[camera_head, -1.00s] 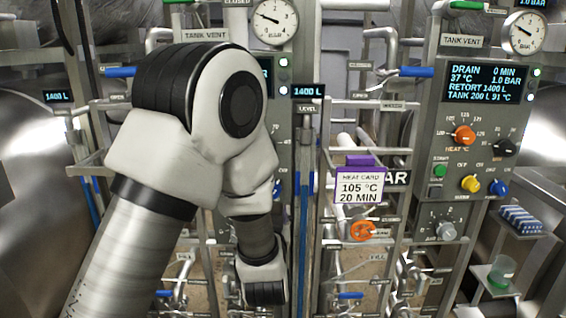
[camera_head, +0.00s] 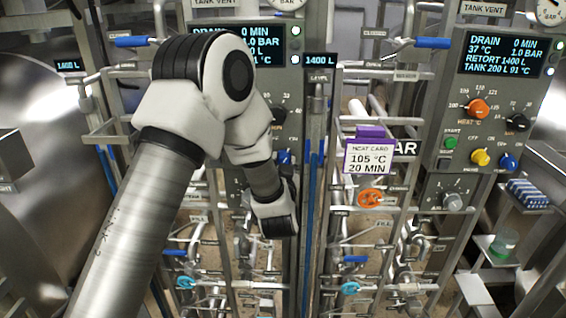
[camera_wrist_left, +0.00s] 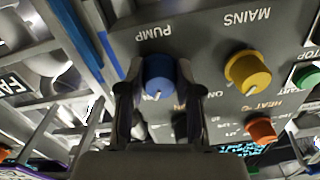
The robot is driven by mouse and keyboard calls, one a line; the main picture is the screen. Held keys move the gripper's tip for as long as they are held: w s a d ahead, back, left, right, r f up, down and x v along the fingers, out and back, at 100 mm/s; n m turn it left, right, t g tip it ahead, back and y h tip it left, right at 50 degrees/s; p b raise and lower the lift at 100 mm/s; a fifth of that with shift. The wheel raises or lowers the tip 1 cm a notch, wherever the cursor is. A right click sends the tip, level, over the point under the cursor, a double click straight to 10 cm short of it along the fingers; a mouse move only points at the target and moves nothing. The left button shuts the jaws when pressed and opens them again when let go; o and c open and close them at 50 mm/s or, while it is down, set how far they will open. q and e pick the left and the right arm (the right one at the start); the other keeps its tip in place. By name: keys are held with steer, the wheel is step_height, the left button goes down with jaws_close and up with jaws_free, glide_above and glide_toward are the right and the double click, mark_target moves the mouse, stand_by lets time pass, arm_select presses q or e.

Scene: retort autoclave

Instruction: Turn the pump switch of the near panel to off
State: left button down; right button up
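The left control panel (camera_head: 291,95) is partly hidden behind my left arm. Its blue pump knob (camera_head: 284,157) shows just beside my arm in the head view. In the left wrist view, which is upside down, the blue pump knob (camera_wrist_left: 158,75) sits under the PUMP label, with its white mark toward the bottom of the picture. The left gripper's fingers are hidden in the head view. My right gripper is not in view.
A yellow mains knob (camera_wrist_left: 247,72) is close beside the pump knob, with an orange heat knob (camera_wrist_left: 260,130) nearby. A second panel (camera_head: 447,110) with similar knobs stands at right. A heat card (camera_head: 369,158) and pipes with an orange valve (camera_head: 370,198) lie between.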

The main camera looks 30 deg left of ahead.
arm_select(q)
steer(key=shift+f, duration=0.1)
steer(key=shift+f+n+b, duration=0.1)
steer(key=shift+n+b, duration=0.5)
steer(key=shift+b, duration=0.35)
steer(key=n+b, duration=0.8)
steer(key=b, duration=0.2)
steer(key=shift+w+d+f, duration=0.1)
steer(key=shift+r+n+b, duration=0.15)
steer(key=shift+n+b, duration=0.6)
steer(key=shift+b, duration=0.1)
steer(key=shift+r+n+b, duration=0.15)
steer(key=shift+n+b, duration=0.6)
steer(key=shift+b, duration=0.1)
steer(key=c, duration=0.8)
jaws_free()
